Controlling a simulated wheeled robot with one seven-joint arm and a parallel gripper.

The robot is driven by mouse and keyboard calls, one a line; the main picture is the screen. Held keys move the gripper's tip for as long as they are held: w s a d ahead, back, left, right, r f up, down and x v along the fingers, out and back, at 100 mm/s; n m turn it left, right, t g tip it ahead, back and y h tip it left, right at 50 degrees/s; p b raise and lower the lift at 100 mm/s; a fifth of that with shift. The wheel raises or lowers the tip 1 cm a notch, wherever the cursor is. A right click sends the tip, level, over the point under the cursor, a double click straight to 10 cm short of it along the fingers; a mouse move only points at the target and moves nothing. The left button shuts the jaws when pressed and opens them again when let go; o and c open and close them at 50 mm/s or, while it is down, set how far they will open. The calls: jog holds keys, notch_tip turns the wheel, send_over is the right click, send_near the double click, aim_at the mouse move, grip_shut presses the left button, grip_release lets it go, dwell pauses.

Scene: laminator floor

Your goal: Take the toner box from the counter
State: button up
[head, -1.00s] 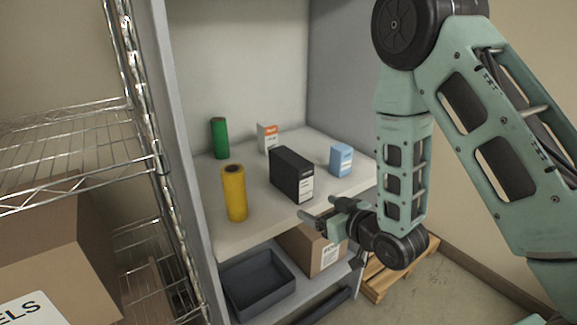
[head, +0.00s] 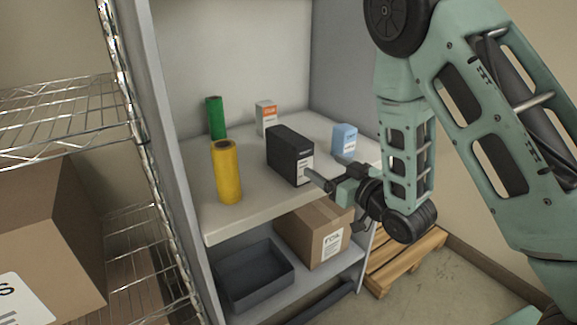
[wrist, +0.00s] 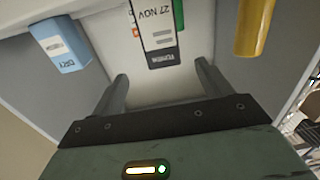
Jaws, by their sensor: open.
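The toner box (head: 285,152) is a black upright box with a white label, standing on the counter (head: 258,212) between a yellow roll and a light blue box. In the wrist view the toner box (wrist: 161,32) shows upside down, with its labelled face towards me and the word TONER on it. My gripper (head: 324,176) is at the counter's front edge, close to the box's labelled end. In the wrist view my gripper (wrist: 162,84) is open and empty, and the box is beyond the fingertips, roughly between them.
A yellow roll (head: 227,172) stands left of the toner box; a light blue box (head: 344,140) stands right. A green roll (head: 215,118) and an orange-white box (head: 266,118) stand behind. Below are a grey bin (head: 252,278) and a carton (head: 315,235). A wire rack (head: 60,120) is at left.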

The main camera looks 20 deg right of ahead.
aim_at(308, 153)
jog(key=b, duration=0.3)
jog(key=shift+w+a+f, duration=0.15)
jog(key=shift+w+f, duration=0.05)
jog(key=shift+w, duration=0.1)
jog(key=b, duration=0.3)
jog(key=shift+w+r+m, duration=0.1)
jog(key=shift+r+m, duration=0.05)
jog(key=shift+m, duration=0.15)
jog(key=x, duration=0.2)
jog(key=p+x, duration=0.1)
jog(key=x, duration=0.1)
jog(key=p+x, duration=0.1)
jog(key=x, duration=0.2)
jog(key=shift+w+r, duration=0.1)
jog(key=shift+r, duration=0.15)
jog(key=shift+a+f+p+x, duration=0.15)
jog(key=shift+p+x, duration=0.1)
jog(key=shift+x, duration=1.1)
jog(key=shift+a+f+p+x, duration=0.15)
jog(key=shift+p+x, duration=0.1)
jog(key=shift+x, duration=1.1)
jog(key=shift+d, duration=0.1)
jog(key=shift+c, duration=0.4)
jog(key=c, duration=1.3)
jog(key=shift+r, duration=0.15)
